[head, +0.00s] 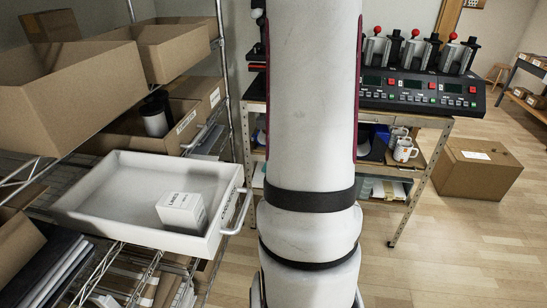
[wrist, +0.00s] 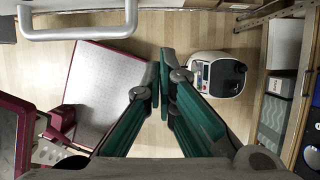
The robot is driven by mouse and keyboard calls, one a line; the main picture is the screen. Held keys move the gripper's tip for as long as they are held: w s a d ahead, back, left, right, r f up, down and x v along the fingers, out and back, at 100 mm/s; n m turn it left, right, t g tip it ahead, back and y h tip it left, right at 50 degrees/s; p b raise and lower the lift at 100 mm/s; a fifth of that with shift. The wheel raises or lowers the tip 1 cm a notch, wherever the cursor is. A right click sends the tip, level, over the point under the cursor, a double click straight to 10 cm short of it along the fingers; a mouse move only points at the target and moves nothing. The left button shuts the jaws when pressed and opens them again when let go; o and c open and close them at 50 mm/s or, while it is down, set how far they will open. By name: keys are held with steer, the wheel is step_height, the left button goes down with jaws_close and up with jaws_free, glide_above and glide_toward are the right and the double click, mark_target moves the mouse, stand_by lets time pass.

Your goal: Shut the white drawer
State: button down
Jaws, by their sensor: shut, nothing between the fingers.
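The white drawer (head: 130,223) sticks out of the wire rack at the left of the head view, pulled open. A small white box (head: 181,211) with printed lettering stands inside it. The drawer's bar handle (head: 239,211) is on its right end, beside my arm. A pale bar handle also shows at the top left of the wrist view (wrist: 80,34). My gripper (wrist: 161,80) has green fingers, shut and empty, to the right of and below that handle in the picture and apart from it. In the head view my arm fills the middle and the gripper is not seen.
Open cardboard boxes (head: 70,95) sit on the rack around the drawer. A bench with a row of mug presses (head: 415,88) stands behind my arm, with mugs (head: 404,150) below. A closed carton (head: 478,170) is on the floor at right. Floor between (head: 440,240) is clear.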

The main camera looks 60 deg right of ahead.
steer(key=w+a+f, duration=0.2)
steer(key=w+f, duration=0.1)
steer(key=w, duration=0.2)
steer(key=shift+f+p, duration=0.2)
steer(key=shift+p, duration=0.2)
steer(key=shift+w, duration=0.1)
steer(key=w+a+b, duration=0.1)
steer(key=w+a, duration=0.2)
steer(key=w, duration=0.5)
steer(key=w+a+b, duration=0.1)
steer(key=w+a, duration=0.1)
steer(key=w, duration=0.6)
steer(key=w+a+b, duration=0.2)
steer(key=w+a, duration=0.1)
steer(key=w, duration=0.5)
steer(key=shift+a, duration=0.35)
steer(key=shift+w, duration=0.1)
